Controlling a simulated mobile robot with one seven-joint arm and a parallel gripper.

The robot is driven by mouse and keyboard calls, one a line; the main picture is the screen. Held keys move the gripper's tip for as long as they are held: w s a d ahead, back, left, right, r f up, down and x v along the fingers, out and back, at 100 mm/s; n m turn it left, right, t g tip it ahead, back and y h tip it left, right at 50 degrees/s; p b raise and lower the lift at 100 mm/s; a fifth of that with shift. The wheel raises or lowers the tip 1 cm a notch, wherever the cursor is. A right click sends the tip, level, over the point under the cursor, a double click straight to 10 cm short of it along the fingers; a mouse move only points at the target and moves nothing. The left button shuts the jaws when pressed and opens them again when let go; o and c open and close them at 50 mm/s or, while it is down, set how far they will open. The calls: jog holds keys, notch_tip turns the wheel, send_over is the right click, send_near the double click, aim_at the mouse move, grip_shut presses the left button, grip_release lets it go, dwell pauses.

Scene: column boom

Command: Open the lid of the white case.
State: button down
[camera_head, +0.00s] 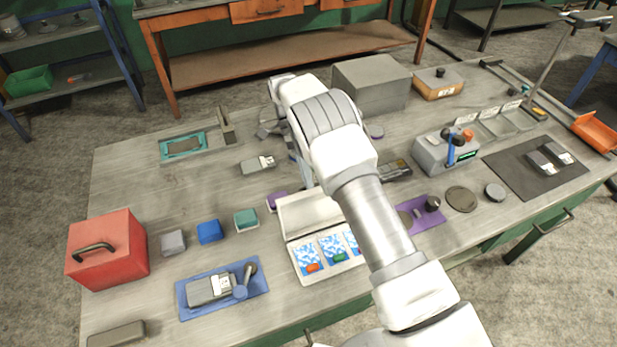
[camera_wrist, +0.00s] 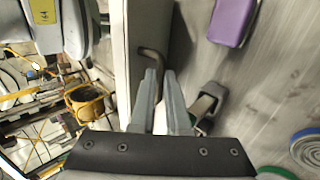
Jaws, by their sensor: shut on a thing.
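The white case (camera_head: 336,268) stands near the front middle of the table in the head view. Its lid (camera_head: 304,211) is raised at the back, and the inside of the case shows blue-and-white packs with red and green pieces. My forearm covers the case's right part. In the wrist view the lid appears as a grey panel (camera_wrist: 150,22) with a pale edge and a dark bent handle (camera_wrist: 152,56). My gripper (camera_wrist: 159,75) has its fingers close together at this handle. The exact contact is hard to see. In the head view the fingers are mostly hidden behind my arm.
A red box (camera_head: 108,252) with a handle stands at the left. A blue mat (camera_head: 190,309) holding a grey device lies left of the case. Small blue (camera_head: 209,232) and green (camera_head: 246,219) boxes are close by. A purple mat (camera_head: 430,215) lies to the right.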

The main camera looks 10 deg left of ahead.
jog(key=shift+w+a+f, duration=0.1)
jog(key=shift+f, duration=0.4)
jog(key=c, duration=0.9)
grip_release()
jog(key=shift+w+a+f, duration=0.1)
jog(key=shift+w+a, duration=0.05)
jog(key=shift+w, duration=0.05)
jog(key=shift+r, duration=0.3)
jog(key=d+r, duration=0.5)
jog(key=d, duration=0.1)
jog(key=d+r+b, duration=0.1)
jog(key=d+r, duration=0.4)
jog(key=shift+s+d+r, duration=0.15)
jog(key=shift+d+r, duration=0.25)
